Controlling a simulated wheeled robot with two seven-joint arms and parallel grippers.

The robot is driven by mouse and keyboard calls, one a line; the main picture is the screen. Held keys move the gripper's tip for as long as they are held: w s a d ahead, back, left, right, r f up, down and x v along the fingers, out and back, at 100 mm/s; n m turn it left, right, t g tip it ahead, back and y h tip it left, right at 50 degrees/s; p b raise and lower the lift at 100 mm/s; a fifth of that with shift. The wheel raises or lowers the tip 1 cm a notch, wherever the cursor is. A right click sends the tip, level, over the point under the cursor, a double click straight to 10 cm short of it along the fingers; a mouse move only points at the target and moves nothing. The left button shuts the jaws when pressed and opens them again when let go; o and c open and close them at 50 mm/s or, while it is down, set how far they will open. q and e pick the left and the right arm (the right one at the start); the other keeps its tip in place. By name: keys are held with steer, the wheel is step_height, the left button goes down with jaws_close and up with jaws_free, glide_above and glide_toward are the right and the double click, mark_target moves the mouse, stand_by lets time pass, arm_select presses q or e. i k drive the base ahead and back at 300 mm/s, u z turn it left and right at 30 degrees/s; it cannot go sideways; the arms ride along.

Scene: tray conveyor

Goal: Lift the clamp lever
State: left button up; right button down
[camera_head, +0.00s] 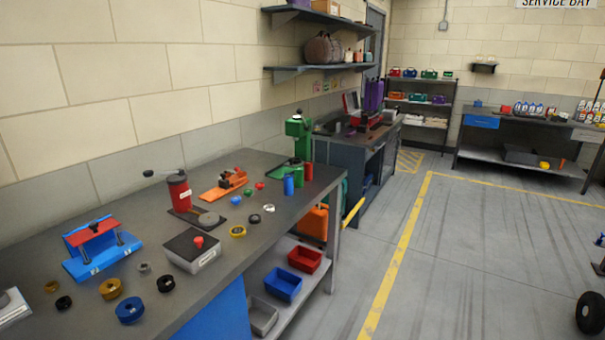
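An orange fixture (225,184) that looks like a clamp stands toward the back of the workbench (140,210), with a small red part on top. Its lever is too small to make out clearly. Nearer, at the left, a blue fixture (95,262) carries a red bar (91,233) across its top; I cannot tell whether this is the clamp. A red cylinder (179,194) with a dark crank handle (163,174) stands between them on a dark base. Neither of my grippers shows, so nothing is seen touching these things.
A grey box (193,252) with a red knob sits near the bench's front edge. Several rings and knobs lie around it. Blue and green cylinders and a green press (299,138) stand at the far end. Bins (283,284) sit below. The floor at right is mostly clear.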

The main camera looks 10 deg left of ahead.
mark_target(237, 169)
steer(key=z, duration=0.15)
steer(key=i, duration=1)
steer(key=u, duration=2.3)
